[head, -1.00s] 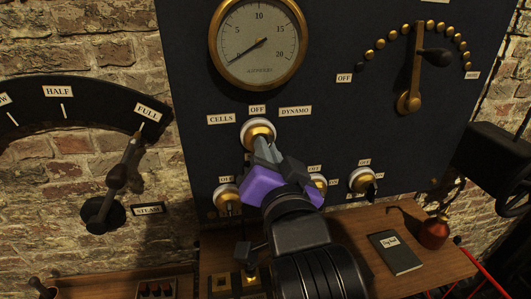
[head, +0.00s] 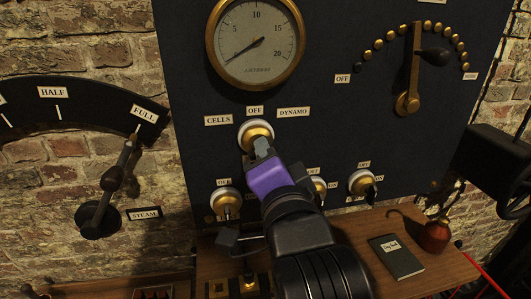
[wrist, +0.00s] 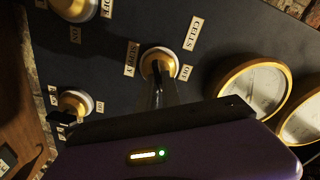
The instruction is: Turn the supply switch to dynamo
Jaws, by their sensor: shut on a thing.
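The supply switch (head: 256,131) is a round white and brass rotary switch below the gauge on the dark panel. The CELLS (head: 218,120), OFF (head: 255,111) and DYNAMO (head: 293,112) labels stand left, above and right of it. My gripper (head: 262,147) is at the front of the switch, its jaws shut on the switch's handle. The wrist view, turned sideways, also shows the switch (wrist: 156,60) at the fingertips (wrist: 157,82). The gripper hides most of the handle, so I cannot tell which label it points to.
Smaller switches (head: 225,200) (head: 363,183) sit lower on the panel, one partly behind my gripper. A brass lever (head: 413,75) is at upper right, a steam lever (head: 118,185) at left. A notebook (head: 395,255) and red vessel (head: 436,235) lie on the wooden shelf.

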